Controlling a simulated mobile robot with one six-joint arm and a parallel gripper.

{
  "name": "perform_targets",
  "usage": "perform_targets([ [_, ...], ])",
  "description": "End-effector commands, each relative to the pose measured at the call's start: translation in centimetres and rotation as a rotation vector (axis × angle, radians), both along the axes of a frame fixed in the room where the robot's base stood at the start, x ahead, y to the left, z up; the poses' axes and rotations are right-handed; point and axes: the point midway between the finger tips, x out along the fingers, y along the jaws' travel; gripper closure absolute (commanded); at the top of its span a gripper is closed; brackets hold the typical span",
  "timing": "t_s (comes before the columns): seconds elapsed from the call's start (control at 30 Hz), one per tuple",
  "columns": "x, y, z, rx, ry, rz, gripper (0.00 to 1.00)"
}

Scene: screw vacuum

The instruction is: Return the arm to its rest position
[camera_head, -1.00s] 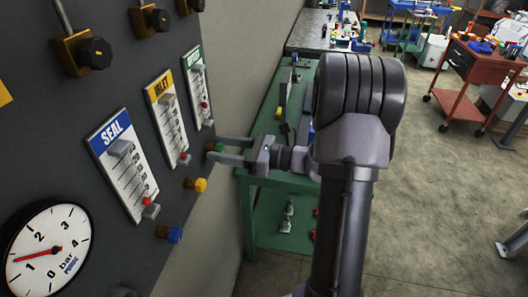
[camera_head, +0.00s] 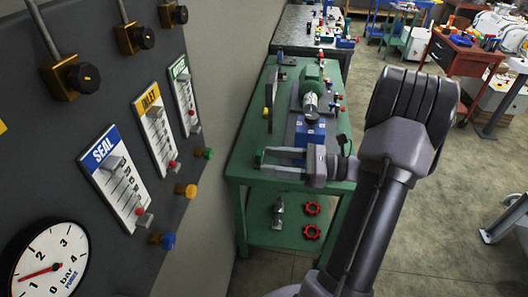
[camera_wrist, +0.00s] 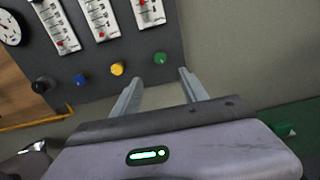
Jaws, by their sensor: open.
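My gripper (camera_head: 283,160) is open and empty in the head view, its fingers pointing left toward the dark panel, clear of it, with the green table behind. My arm rises from the bottom right. In the wrist view my gripper (camera_wrist: 158,92) shows two parted fingers with nothing between them. Past them stands the dark panel (camera_wrist: 150,80) with coloured knobs: a green knob (camera_wrist: 160,57), a yellow knob (camera_wrist: 117,68) and a blue knob (camera_wrist: 80,79).
The panel (camera_head: 90,140) fills the left side, with SEAL, INLET and a third slider plate and a round gauge (camera_head: 48,260). The green table (camera_head: 238,165) carries a motor (camera_head: 313,72) and a blue block (camera_head: 310,132). Floor (camera_head: 440,240) is open on the right.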

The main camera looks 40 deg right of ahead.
Motion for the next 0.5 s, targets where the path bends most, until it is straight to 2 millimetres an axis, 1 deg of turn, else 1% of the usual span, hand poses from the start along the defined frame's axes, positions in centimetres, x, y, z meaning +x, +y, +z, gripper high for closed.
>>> perform_targets([
  [0.13,0.1,0.3,0.1,-0.007,0.001,0.009,0.48],
  [0.17,0.3,0.9,0.2,-0.024,0.005,0.027,0.48],
  [0.2,0.6,2.4,0.5,-0.064,0.014,0.074,0.48],
  [0.23,0.8,4.2,0.8,-0.114,0.024,0.130,0.48],
  [0.27,1.0,6.4,1.2,-0.179,0.035,0.202,0.48],
  [0.3,0.9,10.2,1.6,-0.300,0.048,0.324,0.48],
  [0.33,0.5,13.4,1.7,-0.413,0.055,0.431,0.48],
  [0.37,-0.4,16.5,1.7,-0.545,0.053,0.545,0.48],
  [0.4,-2.0,20.0,1.5,-0.727,0.039,0.685,0.48],
  [0.43,-3.3,22.0,1.3,-0.865,0.017,0.777,0.48],
  [0.5,-5.9,24.9,0.9,-1.165,-0.065,0.940,0.48],
])
